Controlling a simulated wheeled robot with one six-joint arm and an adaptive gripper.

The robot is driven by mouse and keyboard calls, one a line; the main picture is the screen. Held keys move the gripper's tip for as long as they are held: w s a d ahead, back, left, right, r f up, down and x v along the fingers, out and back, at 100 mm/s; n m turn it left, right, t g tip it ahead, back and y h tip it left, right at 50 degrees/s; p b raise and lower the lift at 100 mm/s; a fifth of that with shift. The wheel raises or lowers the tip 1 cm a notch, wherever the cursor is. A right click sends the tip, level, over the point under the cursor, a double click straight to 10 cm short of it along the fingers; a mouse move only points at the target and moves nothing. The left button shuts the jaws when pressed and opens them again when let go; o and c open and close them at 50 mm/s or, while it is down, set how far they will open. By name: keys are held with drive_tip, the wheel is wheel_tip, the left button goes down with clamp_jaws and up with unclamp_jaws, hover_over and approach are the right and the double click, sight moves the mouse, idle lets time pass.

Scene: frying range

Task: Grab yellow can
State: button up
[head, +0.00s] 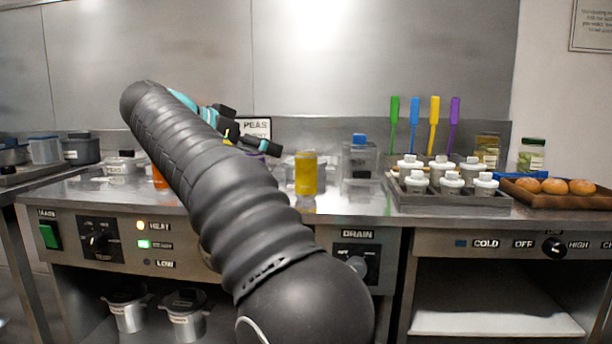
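The yellow can (306,173) stands upright on the steel counter (340,204), near its front edge and right of my arm. My gripper (262,146) shows in part beyond my arm, above and to the left of the can. Its dark finger parts point right, and they look apart from the can. My arm hides much of the gripper, so I cannot see whether its fingers are open or shut.
A clear container with a blue lid (360,157) stands right of the can. Farther right are a grey tray (447,199) of white-lidded bottles and a wooden tray (590,200) of buns. An orange item (159,178) is left, partly behind my arm. A PEAS sign (256,127) stands behind.

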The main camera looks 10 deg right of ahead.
sight(298, 158)
drive_tip(key=x, duration=0.7)
drive_tip(key=shift+w+d+f, duration=0.1)
drive_tip(key=shift+w+d, duration=0.05)
drive_tip(key=shift+d, duration=0.2)
drive_tip(key=shift+x, duration=2.9)
drive_tip(key=shift+w, duration=0.15)
drive_tip(key=c, duration=1.4)
drive_tip(key=shift+r, duration=0.2)
drive_tip(key=shift+c, duration=0.5)
drive_tip(key=shift+r, duration=0.1)
